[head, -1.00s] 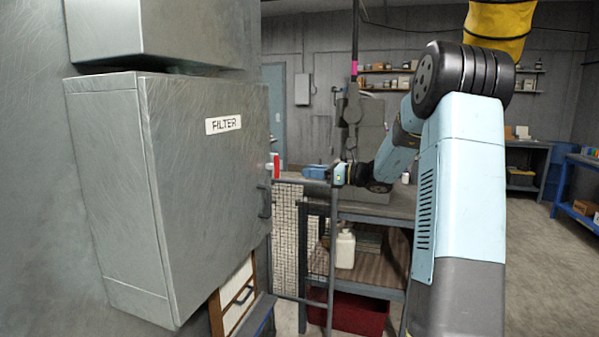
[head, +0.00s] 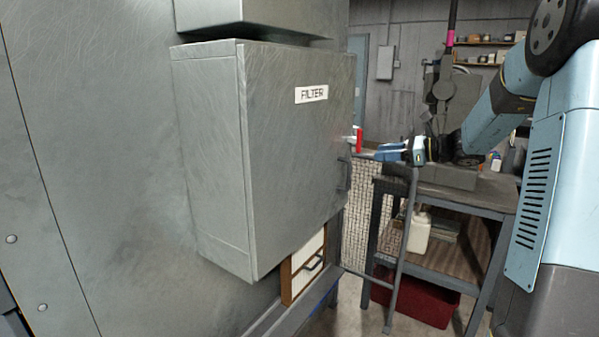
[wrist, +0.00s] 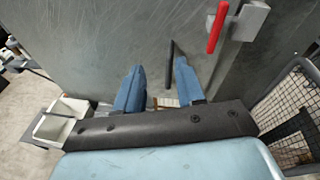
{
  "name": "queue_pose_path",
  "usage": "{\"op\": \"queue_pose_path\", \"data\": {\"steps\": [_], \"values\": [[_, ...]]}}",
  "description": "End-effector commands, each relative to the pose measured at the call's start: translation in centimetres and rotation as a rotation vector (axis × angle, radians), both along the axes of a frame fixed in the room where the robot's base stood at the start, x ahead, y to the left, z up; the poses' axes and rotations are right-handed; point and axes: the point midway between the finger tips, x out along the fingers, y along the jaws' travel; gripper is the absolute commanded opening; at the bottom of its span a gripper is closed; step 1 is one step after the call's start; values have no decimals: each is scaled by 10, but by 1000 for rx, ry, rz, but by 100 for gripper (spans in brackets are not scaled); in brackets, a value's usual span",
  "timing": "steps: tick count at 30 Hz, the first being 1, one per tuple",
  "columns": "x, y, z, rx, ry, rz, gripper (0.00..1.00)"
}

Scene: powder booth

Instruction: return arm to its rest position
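My gripper (head: 382,153) is at the right of the filter cabinet, in front of its side with the handles, at the end of my outstretched arm. In the wrist view its two blue fingers (wrist: 158,88) stand apart with nothing between them. The grey cabinet labelled FILTER (head: 290,150) appears shut. Its dark bar handle (head: 344,174) also shows in the wrist view (wrist: 169,64), beyond the fingers and apart from them. A red lever (head: 359,139) sits above the handle; it is at the top of the wrist view (wrist: 217,27).
A workbench (head: 450,190) stands behind my gripper, with a white jug (head: 416,232) on its lower shelf and a red bin (head: 415,300) beneath. A wire mesh panel (head: 368,215) and a grey upright rail (head: 404,245) are close to the arm. A framed panel (head: 304,265) sits below the cabinet.

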Motion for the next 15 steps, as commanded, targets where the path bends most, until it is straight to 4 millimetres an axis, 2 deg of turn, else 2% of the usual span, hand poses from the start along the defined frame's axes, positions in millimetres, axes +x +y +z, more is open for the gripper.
{"op": "queue_pose_path", "data": {"steps": [1,6,10,15], "values": [[-16,18,3,-78,-22,42,38],[-67,57,0,-333,-101,182,38],[-107,77,-3,-519,-172,290,38],[-159,92,-7,-753,-277,435,38]]}}
